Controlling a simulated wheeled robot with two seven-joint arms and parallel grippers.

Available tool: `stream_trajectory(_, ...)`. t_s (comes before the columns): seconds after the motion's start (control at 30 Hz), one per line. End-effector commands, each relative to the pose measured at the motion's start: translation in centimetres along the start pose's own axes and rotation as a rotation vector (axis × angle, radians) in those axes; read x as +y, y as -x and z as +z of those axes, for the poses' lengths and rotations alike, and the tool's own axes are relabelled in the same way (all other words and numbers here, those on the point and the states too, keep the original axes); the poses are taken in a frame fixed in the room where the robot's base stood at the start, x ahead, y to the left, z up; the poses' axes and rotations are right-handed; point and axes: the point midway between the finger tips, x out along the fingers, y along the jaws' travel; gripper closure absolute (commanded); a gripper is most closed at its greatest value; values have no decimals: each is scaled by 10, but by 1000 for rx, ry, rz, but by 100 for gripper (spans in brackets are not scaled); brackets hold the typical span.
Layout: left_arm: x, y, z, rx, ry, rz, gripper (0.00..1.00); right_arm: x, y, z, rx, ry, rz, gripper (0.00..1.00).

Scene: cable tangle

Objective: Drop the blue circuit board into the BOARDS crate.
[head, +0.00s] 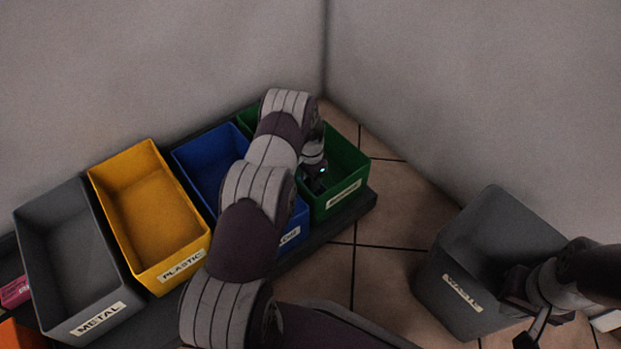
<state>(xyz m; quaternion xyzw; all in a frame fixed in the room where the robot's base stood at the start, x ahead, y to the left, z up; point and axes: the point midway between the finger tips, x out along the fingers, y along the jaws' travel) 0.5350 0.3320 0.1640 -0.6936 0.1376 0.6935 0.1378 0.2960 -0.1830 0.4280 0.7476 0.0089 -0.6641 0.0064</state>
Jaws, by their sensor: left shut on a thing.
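The green crate (350,172) stands at the right end of the row of crates, near the room corner. Its front label is too small to read for certain. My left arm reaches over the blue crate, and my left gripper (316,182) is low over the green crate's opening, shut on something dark. The blue circuit board cannot be made out; the gripper and arm hide what is held. My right gripper (514,287) is at the lower right by the grey WASTE bin, dark against it; its jaws are unclear.
Left of the green crate stand a blue crate (201,168), a yellow PLASTIC crate (152,210) and a grey METAL crate (75,250), all on a dark platform. The WASTE bin (462,240) stands apart at right. Tiled floor (385,235) lies free between; walls close off the back.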

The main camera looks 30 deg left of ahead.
Motion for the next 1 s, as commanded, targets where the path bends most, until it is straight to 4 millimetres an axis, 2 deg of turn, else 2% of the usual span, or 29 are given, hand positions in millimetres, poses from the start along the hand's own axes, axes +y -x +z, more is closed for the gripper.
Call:
stream_trajectory(0.23,0,-5,0,0,0,0,93,0,-3,0,0,0,0,100)
stream_trajectory(0.27,0,-5,0,0,0,0,56,0,-3,0,0,0,0,100)
stream_trajectory(0.3,0,-5,0,0,0,0,43,0,-3,0,0,0,0,100)
stream_trajectory(0.33,0,-5,0,0,0,0,37,0,-3,0,0,0,0,100)
stream_trajectory(0.57,0,-5,0,0,0,0,37,0,-3,0,0,0,0,100)
stream_trajectory(0.67,0,2,0,1,0,0,37,0,2,0,0,0,0,100)
stream_trajectory(0.77,0,25,-1,2,0,-1,37,0,19,-2,0,0,0,100)
stream_trajectory(1.0,0,94,0,0,0,0,37,0,65,-8,0,0,0,100)
